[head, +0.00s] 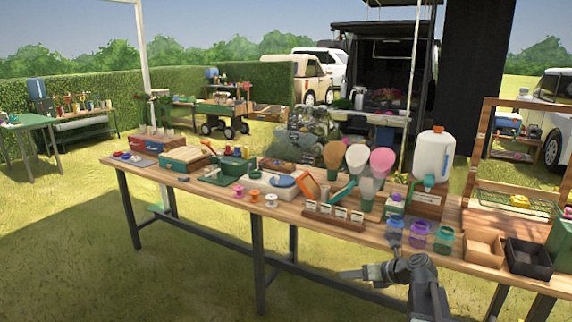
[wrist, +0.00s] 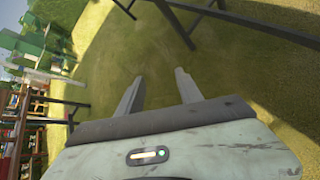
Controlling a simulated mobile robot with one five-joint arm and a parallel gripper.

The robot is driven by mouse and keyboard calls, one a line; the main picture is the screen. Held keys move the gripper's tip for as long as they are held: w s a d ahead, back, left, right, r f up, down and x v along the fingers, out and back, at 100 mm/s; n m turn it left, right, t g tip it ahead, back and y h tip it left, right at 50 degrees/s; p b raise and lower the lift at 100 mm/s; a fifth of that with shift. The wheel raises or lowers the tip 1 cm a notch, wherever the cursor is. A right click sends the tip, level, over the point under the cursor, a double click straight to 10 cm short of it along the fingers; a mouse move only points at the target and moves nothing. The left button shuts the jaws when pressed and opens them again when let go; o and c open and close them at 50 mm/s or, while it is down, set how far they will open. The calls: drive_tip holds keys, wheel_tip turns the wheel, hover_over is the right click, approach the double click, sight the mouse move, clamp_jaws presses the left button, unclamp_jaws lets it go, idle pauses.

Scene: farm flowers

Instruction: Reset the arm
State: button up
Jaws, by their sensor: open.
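My gripper (head: 352,274) is in front of the long wooden table's near edge, at the lower middle of the head view, pointing left. In the wrist view my gripper (wrist: 158,88) shows two pale fingers spread apart with only grass between them. It is open and empty. The arm behind it reaches in from the bottom right of the head view.
The wooden table (head: 215,212) crosses the view, with bottles, jars (head: 418,236), spools (head: 254,194) and boxes on it. A black tray (head: 527,261) sits near its right end. Dark table legs (head: 257,262) stand near my gripper. Grass at the lower left is clear.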

drive_tip(key=s+a+f+n+g+h, duration=0.1)
drive_tip(key=s+a+f+n+g, duration=0.15)
drive_tip(key=a+n, duration=0.35)
drive_tip(key=s+a+f+n+g, duration=0.2)
drive_tip(key=s+a+f+n, duration=0.15)
drive_tip(key=a, duration=0.45)
drive_tip(key=s+a+f+n+g+h, duration=0.2)
drive_tip(key=s+f+n+h, duration=0.1)
drive_tip(key=s+n, duration=0.55)
drive_tip(key=s+d+f+n+g+h, duration=0.1)
drive_tip(key=s+d+n+h, duration=0.25)
drive_tip(key=d+n, duration=0.75)
drive_tip(key=a+r+n+p, duration=0.3)
drive_tip(key=r+n+p, duration=0.1)
drive_tip(key=r+p, duration=1.3)
drive_tip(key=shift+w+a, duration=0.1)
drive_tip(key=shift+c, duration=0.6)
